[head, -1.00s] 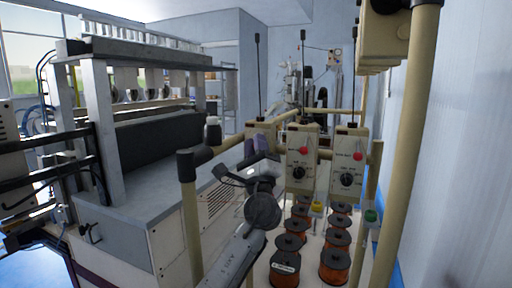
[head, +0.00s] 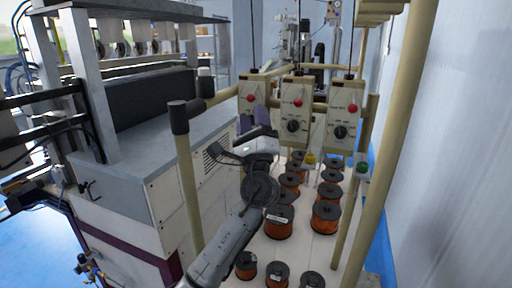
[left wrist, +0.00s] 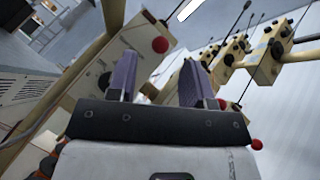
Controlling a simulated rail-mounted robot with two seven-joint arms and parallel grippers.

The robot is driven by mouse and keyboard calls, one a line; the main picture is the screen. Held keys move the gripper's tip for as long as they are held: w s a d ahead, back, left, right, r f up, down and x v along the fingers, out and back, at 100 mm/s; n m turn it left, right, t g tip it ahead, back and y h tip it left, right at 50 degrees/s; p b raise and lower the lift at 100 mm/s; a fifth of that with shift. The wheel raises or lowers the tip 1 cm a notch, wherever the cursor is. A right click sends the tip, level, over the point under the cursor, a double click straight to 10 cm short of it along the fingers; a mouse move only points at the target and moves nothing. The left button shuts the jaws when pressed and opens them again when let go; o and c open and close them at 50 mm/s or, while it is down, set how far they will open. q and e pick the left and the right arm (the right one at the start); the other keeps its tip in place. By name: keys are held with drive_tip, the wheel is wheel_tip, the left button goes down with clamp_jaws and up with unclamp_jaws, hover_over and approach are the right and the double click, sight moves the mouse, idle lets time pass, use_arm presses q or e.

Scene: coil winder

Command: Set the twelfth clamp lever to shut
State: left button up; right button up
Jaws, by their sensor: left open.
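My left gripper (head: 254,120) has purple fingers, set apart and empty, just below and in front of the leftmost cream tension box (head: 253,90). In the left wrist view the open fingers (left wrist: 158,78) point towards cream boxes with red knobs, and I see nothing between them. Two more cream boxes, a middle one (head: 297,92) and a right one (head: 343,104), each have a red knob and a black dial. I cannot tell which part is the twelfth clamp lever. My right gripper is not in view.
Copper wire spools (head: 326,216) stand on a white board below the boxes. Cream posts (head: 187,185) and rails frame the boxes. The grey machine cabinet (head: 150,190) stands at left, a pale wall (head: 450,150) at right.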

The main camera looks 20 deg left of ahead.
use_arm(q)
drive_tip(key=v, duration=0.8)
drive_tip(key=shift+s, duration=0.1)
idle(0.3)
